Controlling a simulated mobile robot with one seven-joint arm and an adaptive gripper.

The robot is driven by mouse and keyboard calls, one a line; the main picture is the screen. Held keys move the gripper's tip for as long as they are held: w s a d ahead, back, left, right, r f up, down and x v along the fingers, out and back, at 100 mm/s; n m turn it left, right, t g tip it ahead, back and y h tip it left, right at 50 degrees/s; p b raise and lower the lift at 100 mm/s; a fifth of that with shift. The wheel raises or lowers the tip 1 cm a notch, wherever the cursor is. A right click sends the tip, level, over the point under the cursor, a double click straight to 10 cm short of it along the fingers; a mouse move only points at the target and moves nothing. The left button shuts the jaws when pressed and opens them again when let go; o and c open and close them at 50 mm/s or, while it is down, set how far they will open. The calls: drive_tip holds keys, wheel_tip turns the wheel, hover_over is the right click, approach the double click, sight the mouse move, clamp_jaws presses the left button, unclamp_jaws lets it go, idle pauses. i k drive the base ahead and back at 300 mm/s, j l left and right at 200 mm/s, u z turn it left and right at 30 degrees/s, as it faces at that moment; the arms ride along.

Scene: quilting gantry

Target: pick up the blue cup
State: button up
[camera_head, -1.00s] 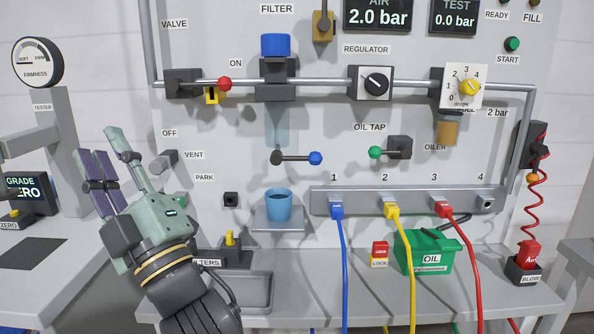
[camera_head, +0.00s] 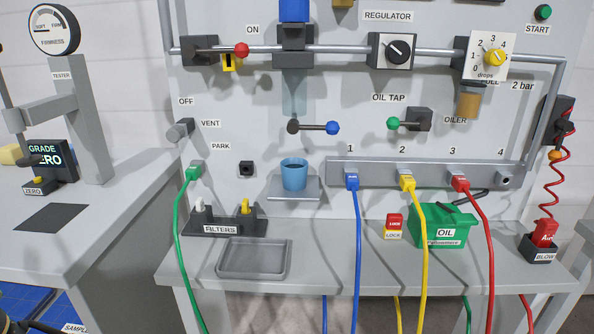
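The blue cup (camera_head: 294,175) stands upright on a small grey shelf (camera_head: 282,193) fixed to the panel, under the clear filter bowl (camera_head: 294,92). Dark contents or a shaded inside show at its open top. Nothing touches the cup except the shelf. My gripper is out of the picture now; a dark piece at the bottom left corner may be part of my arm.
Blue, yellow and red hoses (camera_head: 409,184) hang from the manifold right of the cup. A green hose (camera_head: 193,174) hangs at left. A filter holder (camera_head: 223,228), a shallow grey tray (camera_head: 217,274) and a green oil can (camera_head: 438,227) stand on the bench.

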sight(295, 171)
drive_tip(key=z, duration=0.7)
drive_tip(key=j+z, duration=0.3)
drive_tip(key=z, duration=0.2)
drive_tip(key=k+j+z, duration=0.2)
drive_tip(key=z, duration=0.25)
drive_tip(key=j, duration=1.1)
